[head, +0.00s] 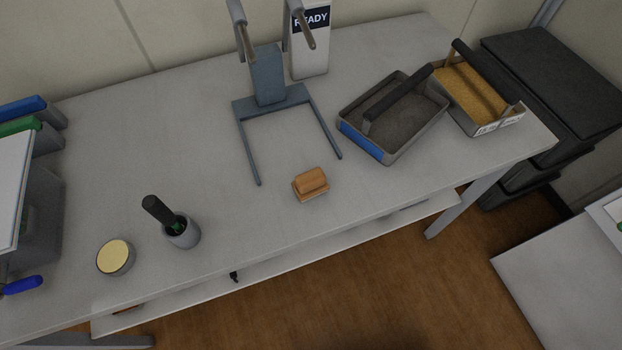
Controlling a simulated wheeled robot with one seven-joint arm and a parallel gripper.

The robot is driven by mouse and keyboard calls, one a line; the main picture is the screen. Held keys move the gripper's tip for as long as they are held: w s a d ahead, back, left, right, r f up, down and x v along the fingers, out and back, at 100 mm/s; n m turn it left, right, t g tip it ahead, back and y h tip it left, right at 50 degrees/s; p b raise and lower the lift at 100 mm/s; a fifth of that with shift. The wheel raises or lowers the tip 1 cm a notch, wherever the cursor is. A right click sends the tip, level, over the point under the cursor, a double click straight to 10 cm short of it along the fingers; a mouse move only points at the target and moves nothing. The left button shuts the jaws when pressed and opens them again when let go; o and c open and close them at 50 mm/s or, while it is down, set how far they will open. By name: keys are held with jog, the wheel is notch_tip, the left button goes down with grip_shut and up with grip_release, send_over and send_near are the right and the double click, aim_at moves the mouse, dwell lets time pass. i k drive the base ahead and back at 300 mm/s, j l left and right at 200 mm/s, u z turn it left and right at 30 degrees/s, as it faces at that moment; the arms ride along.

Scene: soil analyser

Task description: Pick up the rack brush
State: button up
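A small block with a rounded orange-brown top on a paler base (311,182) lies on the grey bench, near its front edge and just in front of the blue-grey forked stand. It looks like the rack brush, though its underside is hidden. A dark-handled tool (158,210) leans in a small grey cup (183,234) to its left; its lower end is hidden in the cup. My gripper is not in view, and nothing touches the block.
The blue-grey stand (267,78) has two prongs along the bench and arms above. Two handled trays, one dark (414,134) and one with tan material (498,125), stand right. A round yellow-topped tin (115,257) stands left. Bench (215,160) around the block is clear.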

aim_at(307, 185)
jog(key=z, duration=1.75)
jog(key=u, duration=2.25)
jog(key=i+j, duration=0.1)
jog(key=j, duration=0.4)
jog(key=i+j, duration=0.1)
jog(key=j, duration=0.35)
